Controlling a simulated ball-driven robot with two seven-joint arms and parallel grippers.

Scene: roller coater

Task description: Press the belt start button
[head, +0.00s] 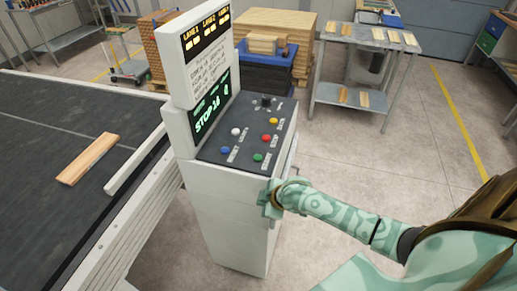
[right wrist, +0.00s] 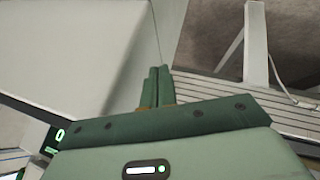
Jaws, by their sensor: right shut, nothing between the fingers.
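The control panel (head: 211,155) slopes on top of a white cabinet (head: 228,220). It carries a green button (head: 257,157), a red button (head: 266,138), a yellow button (head: 273,121), a white button (head: 236,132), a blue button (head: 225,149) and a black knob (head: 266,101). The button labels are too small to read, so I cannot tell which one is belt start. My right gripper (head: 265,198) is beside the cabinet's upper edge, below the green button. In the right wrist view its fingers (right wrist: 155,87) are together and empty, with a pale surface behind them. My left gripper is out of view.
The screen (head: 210,105) reads STOP in green. A dark conveyor belt (head: 40,140) with a wooden board (head: 87,158) lies left of the cabinet. Blue and black crates (head: 268,75) stand behind it. A metal table (head: 370,38) stands back right. The floor right of the cabinet is clear.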

